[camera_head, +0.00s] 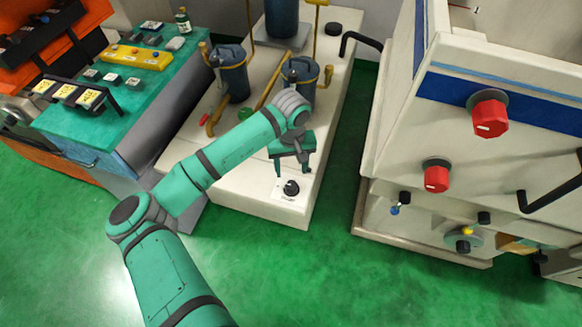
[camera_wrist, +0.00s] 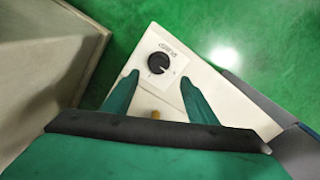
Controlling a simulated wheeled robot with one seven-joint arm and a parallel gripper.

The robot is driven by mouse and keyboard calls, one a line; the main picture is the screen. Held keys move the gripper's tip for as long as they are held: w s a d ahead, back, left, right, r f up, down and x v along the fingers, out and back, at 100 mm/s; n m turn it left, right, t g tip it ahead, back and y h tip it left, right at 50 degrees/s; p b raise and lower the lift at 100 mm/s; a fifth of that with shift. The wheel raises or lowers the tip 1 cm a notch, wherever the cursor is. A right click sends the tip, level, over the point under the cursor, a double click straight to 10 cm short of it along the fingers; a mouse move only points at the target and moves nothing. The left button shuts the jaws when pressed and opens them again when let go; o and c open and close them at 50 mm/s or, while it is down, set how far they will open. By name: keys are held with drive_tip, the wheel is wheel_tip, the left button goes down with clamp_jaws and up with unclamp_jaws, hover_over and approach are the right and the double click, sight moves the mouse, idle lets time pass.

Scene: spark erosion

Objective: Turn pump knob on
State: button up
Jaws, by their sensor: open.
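The pump knob (camera_head: 291,187) is a small black dial on a white label plate, near the front corner of the cream pump base (camera_head: 248,199). In the wrist view the same knob (camera_wrist: 158,66) sits on its white plate, just beyond and between the fingertips. Its white pointer mark is too small to read surely. My gripper (camera_head: 292,172) is open and empty above the plate, with its fingers pointing down at the knob. In the wrist view the gripper (camera_wrist: 158,80) shows two green fingers spread apart, one on each side of the knob. I cannot tell whether they touch the plate.
Blue pumps (camera_head: 232,75) with brass pipes stand farther back on the base. A cream machine (camera_head: 410,120) with red knobs (camera_head: 488,117) stands to the right. A green-topped workbench (camera_head: 130,95) is at the left. A strip of green floor (camera_head: 340,180) lies clear between base and machine.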

sight(291, 185)
drive_tip(key=f, duration=1)
drive_tip(key=shift+w+f, duration=0.3)
drive_tip(key=shift+f, duration=0.1)
drive_tip(key=c, duration=1.1)
